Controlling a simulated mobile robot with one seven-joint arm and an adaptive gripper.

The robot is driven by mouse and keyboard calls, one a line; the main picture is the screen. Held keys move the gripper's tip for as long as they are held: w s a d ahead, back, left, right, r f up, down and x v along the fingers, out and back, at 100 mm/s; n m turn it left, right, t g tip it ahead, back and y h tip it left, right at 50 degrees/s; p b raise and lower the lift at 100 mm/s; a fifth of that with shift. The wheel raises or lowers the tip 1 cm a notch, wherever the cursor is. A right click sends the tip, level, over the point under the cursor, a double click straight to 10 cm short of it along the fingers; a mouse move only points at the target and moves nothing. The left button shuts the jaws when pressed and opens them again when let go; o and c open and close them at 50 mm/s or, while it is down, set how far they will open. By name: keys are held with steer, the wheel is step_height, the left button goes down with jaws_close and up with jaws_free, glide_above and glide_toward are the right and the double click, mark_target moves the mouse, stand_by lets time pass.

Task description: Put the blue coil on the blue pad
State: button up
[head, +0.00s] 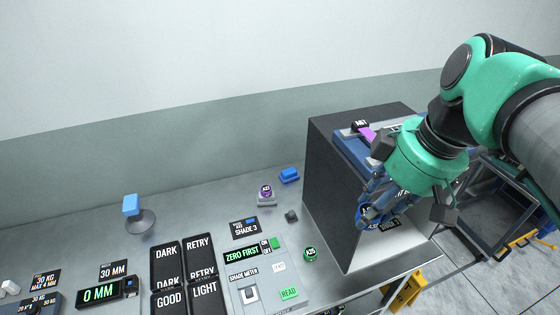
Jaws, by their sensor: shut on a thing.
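My gripper (364,222) hangs at the right, in front of the pale face of a dark box. Its fingers are shut on a small bluish thing with a dark label, which I take to be the blue coil (366,211); the fingers hide much of it. A small blue block (289,175) lies on the bench left of the box. I cannot tell which of these is the blue pad.
The dark box (335,190) stands at the bench's right end. A purple labelled piece (265,190) and a green one (310,253) sit left of it, near the shade meter (262,275). Dark sorting trays (167,265) and a blue-topped stand (131,205) are farther left.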

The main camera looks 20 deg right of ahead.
steer(key=w+d+r+m, duration=0.1)
steer(key=w+d+r, duration=0.1)
steer(key=w, duration=0.6)
steer(key=w+d+r+m+h+p, duration=0.1)
steer(key=w+d, duration=0.3)
steer(key=w, duration=0.4)
steer(key=w+d+r+m, duration=0.2)
steer(key=w+d+m, duration=0.1)
steer(key=w, duration=0.6)
steer(key=shift+w+r, duration=0.1)
steer(key=shift+r, duration=0.3)
steer(key=w+d+f+m+h+p, duration=0.1)
steer(key=w+f+m, duration=0.15)
steer(key=w, duration=1.15)
steer(key=m+h+p, duration=0.1)
steer(key=m, duration=0.3)
glide_above(289, 172)
step_height(289, 172, down, 33)
steer(key=shift+w+d, duration=0.1)
steer(key=shift+f, duration=3.1)
steer(key=shift+f, duration=0.15)
